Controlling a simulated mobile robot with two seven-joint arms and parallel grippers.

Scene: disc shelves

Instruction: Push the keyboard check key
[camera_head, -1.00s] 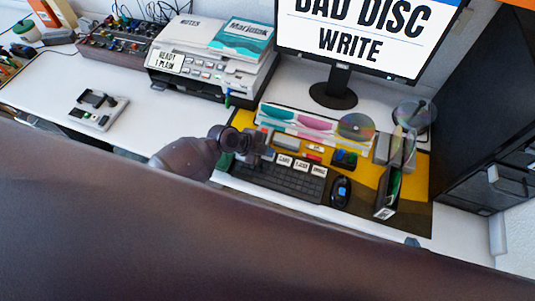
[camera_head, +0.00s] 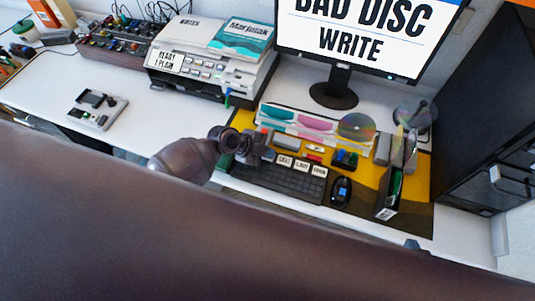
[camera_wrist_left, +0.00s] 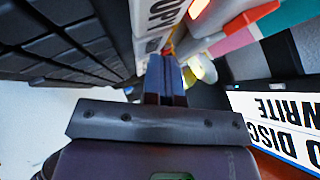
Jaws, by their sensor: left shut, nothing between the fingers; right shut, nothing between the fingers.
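The black keyboard (camera_head: 280,180) lies on the yellow and dark desk mat below the monitor. White labelled keys (camera_head: 301,165) run along its far edge; their lettering is too small to read surely. My left gripper (camera_head: 264,153) is shut and empty at the keyboard's far left corner, and hides that part of the key row. In the left wrist view its closed fingers (camera_wrist_left: 165,72) point at the end of a white key (camera_wrist_left: 156,18) lettered like "COPY", with black keys at left. Contact cannot be told.
A black mouse (camera_head: 340,192) lies right of the keyboard. Behind are a disc tray (camera_head: 317,125) and the monitor (camera_head: 352,40), reading "BAD DISC WRITE". An upright disc holder (camera_head: 388,195) stands at right; a printer (camera_head: 205,75) stands at left.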

